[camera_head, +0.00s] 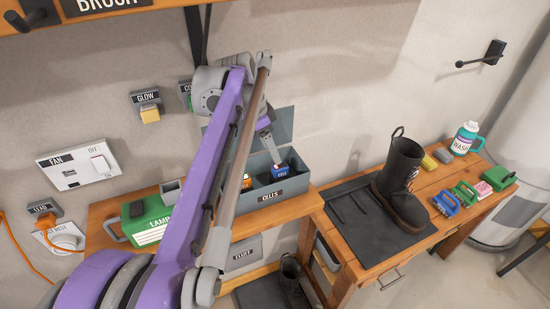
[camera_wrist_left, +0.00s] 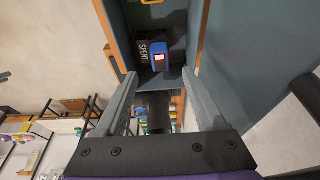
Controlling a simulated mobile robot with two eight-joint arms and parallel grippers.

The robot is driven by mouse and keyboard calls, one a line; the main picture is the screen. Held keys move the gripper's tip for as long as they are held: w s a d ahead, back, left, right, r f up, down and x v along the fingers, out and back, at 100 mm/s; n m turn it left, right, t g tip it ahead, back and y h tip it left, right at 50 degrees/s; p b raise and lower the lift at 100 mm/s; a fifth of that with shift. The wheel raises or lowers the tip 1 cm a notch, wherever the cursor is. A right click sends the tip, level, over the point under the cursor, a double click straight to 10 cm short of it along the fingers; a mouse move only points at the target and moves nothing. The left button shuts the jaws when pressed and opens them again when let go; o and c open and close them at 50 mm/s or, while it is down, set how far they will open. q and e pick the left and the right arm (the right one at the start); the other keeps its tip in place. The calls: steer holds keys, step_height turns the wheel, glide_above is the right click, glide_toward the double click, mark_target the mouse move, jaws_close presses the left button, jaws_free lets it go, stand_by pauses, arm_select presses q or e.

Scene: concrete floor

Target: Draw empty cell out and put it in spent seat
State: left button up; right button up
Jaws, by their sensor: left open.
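The grey-blue box labelled CELLS (camera_head: 291,188) stands on the wooden bench with its lid up. A blue cell with a red and white patch (camera_head: 280,171) sits in the box; in the left wrist view the cell (camera_wrist_left: 160,55) is beside the SPENT label (camera_wrist_left: 143,52). My left gripper (camera_head: 272,152) reaches down just above the cell. In the left wrist view its two fingers (camera_wrist_left: 158,85) are spread apart, with nothing clearly held between them. My left arm hides part of the box's left side. My right gripper is not in view.
A yellow block (camera_head: 149,114) sits under the GLOW label on the wall. On the right bench are a black boot (camera_head: 401,180), brushes (camera_head: 445,204) and a WASH bottle (camera_head: 465,140). My arm crosses the middle.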

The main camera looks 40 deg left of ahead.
arm_select(q)
steer(key=shift+v, duration=1.6)
